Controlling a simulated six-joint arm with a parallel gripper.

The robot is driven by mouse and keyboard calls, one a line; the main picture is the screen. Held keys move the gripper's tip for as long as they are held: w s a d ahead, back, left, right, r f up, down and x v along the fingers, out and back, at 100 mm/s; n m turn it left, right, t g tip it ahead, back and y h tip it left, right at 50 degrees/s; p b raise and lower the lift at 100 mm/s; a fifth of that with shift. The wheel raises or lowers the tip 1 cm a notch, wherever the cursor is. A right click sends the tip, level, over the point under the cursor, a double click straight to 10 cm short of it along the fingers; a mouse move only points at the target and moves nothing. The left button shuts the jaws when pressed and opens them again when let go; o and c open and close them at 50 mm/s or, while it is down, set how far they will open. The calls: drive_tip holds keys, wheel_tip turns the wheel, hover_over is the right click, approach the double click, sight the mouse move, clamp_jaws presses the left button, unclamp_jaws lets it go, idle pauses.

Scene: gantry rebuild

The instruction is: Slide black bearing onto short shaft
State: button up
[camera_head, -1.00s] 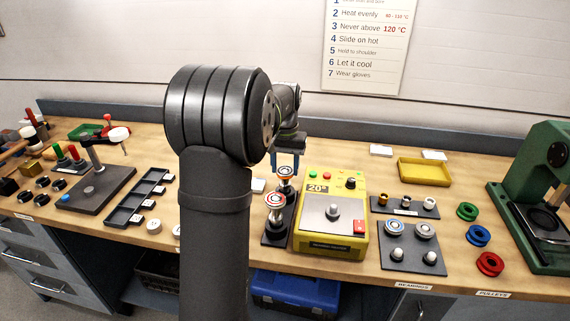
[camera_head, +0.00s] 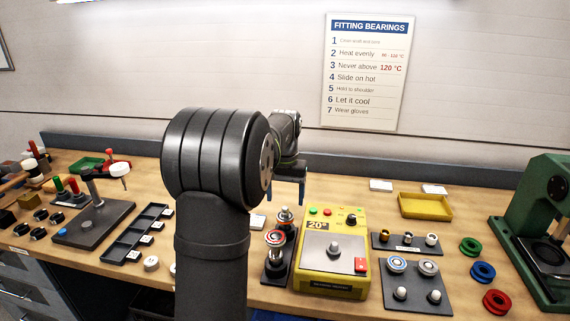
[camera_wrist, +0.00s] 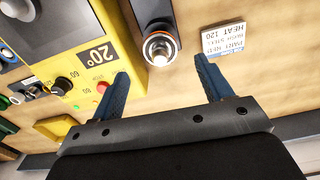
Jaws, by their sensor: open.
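The rear shaft (camera_head: 285,210) stands upright on a dark base beside the yellow heater, its pale tip showing. A dark bearing with an orange ring (camera_head: 285,221) is around this shaft, below the tip. In the wrist view, the bearing (camera_wrist: 160,60) surrounds the bright shaft tip (camera_wrist: 159,45). My gripper (camera_head: 287,197) is open and empty, above and behind the rear shaft. In the wrist view, my gripper (camera_wrist: 162,72) has its blue fingers spread wide, apart from the bearing. Whether the bearing is fully down on the shaft cannot be told.
A front shaft with a red-and-silver ring (camera_head: 275,238) stands close by. The yellow heater (camera_head: 333,282) is immediately right. A grey plate (camera_head: 419,290) with bearings, a yellow tray (camera_head: 425,206) and coloured pulleys (camera_head: 482,271) lie further right. A small label card (camera_wrist: 217,28) lies near my gripper.

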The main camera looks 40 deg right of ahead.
wheel_tip(320, 180, up, 15)
drive_tip(key=shift+f, duration=0.15)
idle(0.8)
wheel_tip(320, 180, down, 18)
drive_tip(key=shift+r, duration=0.45)
idle(0.3)
wheel_tip(320, 180, up, 17)
wheel_tip(320, 180, down, 17)
drive_tip(key=shift+f, duration=0.1)
wheel_tip(320, 180, up, 5)
drive_tip(key=shift+r, duration=0.75)
